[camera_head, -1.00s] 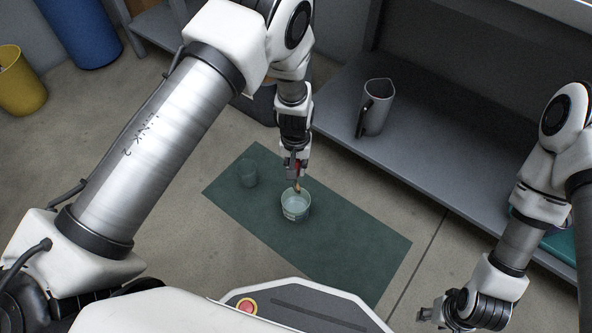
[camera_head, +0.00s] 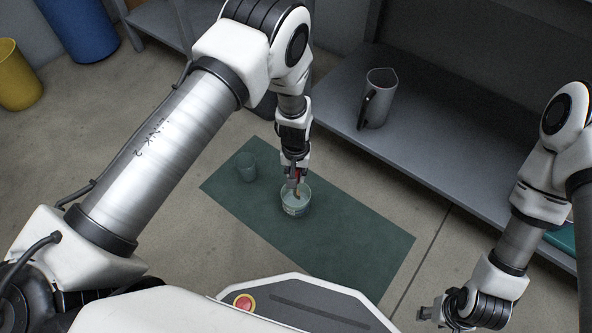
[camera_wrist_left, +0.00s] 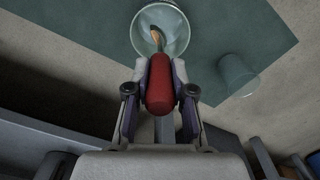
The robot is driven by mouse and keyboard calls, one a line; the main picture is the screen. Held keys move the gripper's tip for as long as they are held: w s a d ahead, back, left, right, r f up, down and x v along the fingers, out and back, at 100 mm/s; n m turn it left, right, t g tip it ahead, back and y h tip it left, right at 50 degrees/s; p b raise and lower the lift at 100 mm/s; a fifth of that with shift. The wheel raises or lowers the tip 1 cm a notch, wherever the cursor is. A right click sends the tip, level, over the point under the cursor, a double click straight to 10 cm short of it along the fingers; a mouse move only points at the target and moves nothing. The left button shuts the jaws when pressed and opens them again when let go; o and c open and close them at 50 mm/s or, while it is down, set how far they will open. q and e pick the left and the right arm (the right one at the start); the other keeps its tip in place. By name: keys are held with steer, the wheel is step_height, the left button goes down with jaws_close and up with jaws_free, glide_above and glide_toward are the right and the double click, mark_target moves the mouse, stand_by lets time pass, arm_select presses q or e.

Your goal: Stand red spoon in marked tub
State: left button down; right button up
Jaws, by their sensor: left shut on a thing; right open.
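The red spoon (camera_wrist_left: 160,85) is held by its red handle between the fingers of my left gripper (camera_wrist_left: 160,75). Its far end reaches down into the mouth of a clear tub (camera_wrist_left: 139,40) in the left wrist view. In the head view this tub (camera_head: 295,207) stands on a green mat and bears a pale marking on its side. My left gripper (camera_head: 293,184) is right above the tub's rim. Whether the spoon touches the tub's bottom cannot be told. My right gripper (camera_head: 428,313) is open and empty at the lower right, away from the tub.
A second clear tub (camera_head: 247,167) stands on the green mat (camera_head: 350,245), left of the first; it also shows in the left wrist view (camera_wrist_left: 238,75). A grey pitcher (camera_head: 379,98) stands on the grey shelf (camera_head: 430,165). Yellow (camera_head: 17,78) and blue (camera_head: 82,25) bins stand at the far left.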

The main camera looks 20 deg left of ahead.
mark_target(296, 191)
arm_select(q)
steer(key=shift+f+b, duration=1.75)
steer(key=shift+f, duration=1.3)
steer(key=c, duration=0.9)
jaws_free()
steer(key=shift+r, duration=0.1)
step_height(296, 191, up, 12)
steer(key=shift+f, duration=0.1)
